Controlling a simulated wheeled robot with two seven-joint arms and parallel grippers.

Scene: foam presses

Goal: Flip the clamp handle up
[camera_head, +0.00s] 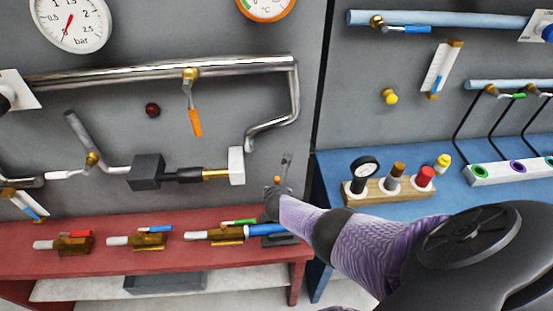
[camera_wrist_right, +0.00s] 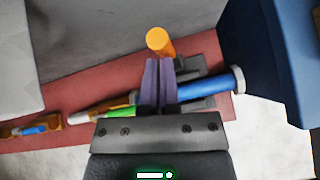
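A grey clamp (camera_head: 286,168) stands at the right end of the red bench, partly hidden by my right arm in the head view. Its orange handle grip (camera_wrist_right: 160,42) shows just beyond my fingertips in the right wrist view. A small orange spot by the clamp (camera_head: 277,180) in the head view seems to be the same grip. My right gripper (camera_wrist_right: 159,62) has its two purple fingers close together with nothing seen between them. Its tips look near the grip; contact cannot be told. My left gripper is out of view.
A blue tube (camera_head: 266,229) lies beside the clamp with a green-handled valve (camera_head: 238,222). Other valves line the red bench (camera_head: 150,262). The grey wall panel and pipework (camera_head: 236,165) stand behind. A blue bench (camera_head: 340,170) is at the right.

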